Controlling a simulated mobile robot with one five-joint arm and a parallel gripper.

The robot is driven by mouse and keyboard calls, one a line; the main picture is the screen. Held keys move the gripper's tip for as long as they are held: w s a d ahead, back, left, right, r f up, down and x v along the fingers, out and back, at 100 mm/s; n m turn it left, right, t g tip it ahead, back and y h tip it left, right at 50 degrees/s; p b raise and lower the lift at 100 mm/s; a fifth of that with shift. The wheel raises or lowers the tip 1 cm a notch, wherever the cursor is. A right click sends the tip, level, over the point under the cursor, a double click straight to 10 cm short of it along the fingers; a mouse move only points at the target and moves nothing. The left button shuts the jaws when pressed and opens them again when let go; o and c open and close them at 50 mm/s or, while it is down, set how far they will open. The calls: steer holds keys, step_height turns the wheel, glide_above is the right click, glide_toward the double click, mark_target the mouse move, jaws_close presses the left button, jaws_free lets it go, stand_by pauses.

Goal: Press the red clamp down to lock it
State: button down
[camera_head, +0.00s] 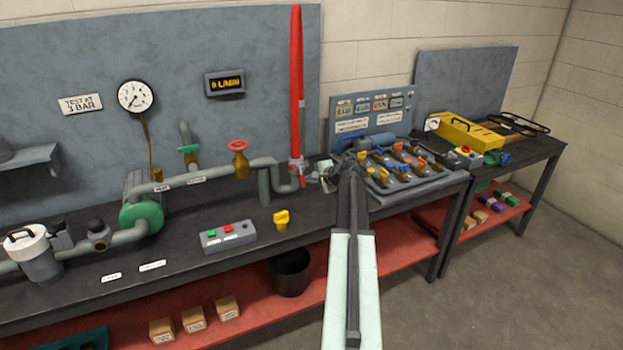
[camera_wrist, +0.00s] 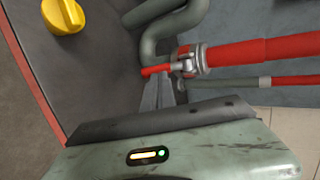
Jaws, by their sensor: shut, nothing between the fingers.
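The red clamp sits where the tall red hose (camera_head: 297,85) meets the grey pipe's upturned end. In the wrist view its short red lever (camera_wrist: 155,70) sticks out sideways from the metal collar (camera_wrist: 188,62). In the head view the clamp (camera_head: 304,168) is small, and its lever's angle is hard to read. My gripper (camera_head: 330,176) is just right of the clamp in the head view. In the wrist view my gripper's fingertips (camera_wrist: 160,82) are together, empty and close to the lever; whether they touch it, I cannot tell.
The grey pipe (camera_wrist: 155,35) bends beside the clamp. A yellow knob (camera_wrist: 63,14) stands on the dark bench. A grey tray of several valves (camera_head: 395,170) lies right of my gripper.

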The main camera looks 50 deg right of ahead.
steer(key=p+v, duration=0.5)
steer(key=v, duration=0.7)
steer(key=shift+s+a, duration=0.2)
steer(key=shift+s, duration=0.25)
